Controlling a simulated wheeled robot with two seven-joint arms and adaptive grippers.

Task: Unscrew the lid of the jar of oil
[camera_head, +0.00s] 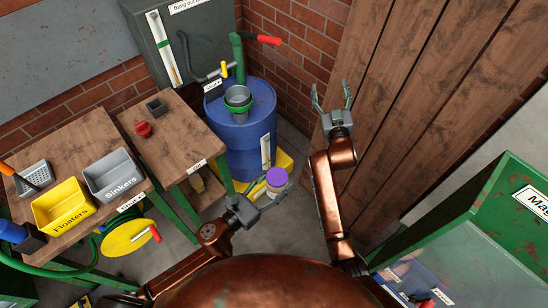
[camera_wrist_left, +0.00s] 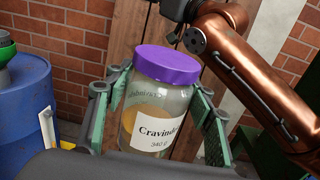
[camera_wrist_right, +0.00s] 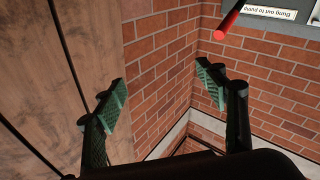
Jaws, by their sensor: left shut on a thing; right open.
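The jar of oil (camera_wrist_left: 158,108) is clear, with yellowish contents, a white label reading "Cravinde…" and a purple lid (camera_wrist_left: 167,64) that sits on its top. My left gripper (camera_wrist_left: 160,125) is shut on the jar's body, a finger on each side, and holds it up off the floor. In the head view the purple lid (camera_head: 277,177) shows at the tip of my left gripper (camera_head: 265,195). My right gripper (camera_head: 332,98) is open and empty, raised above and to the right of the jar. Its spread fingers also show in the right wrist view (camera_wrist_right: 162,95), facing brick wall.
A blue drum (camera_head: 240,135) with a green pump stands behind the jar. Wooden tables (camera_head: 183,155) with yellow and grey bins are at the left. Wooden boards (camera_head: 400,90) rise behind my right arm. A green cabinet (camera_head: 490,215) stands at the right.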

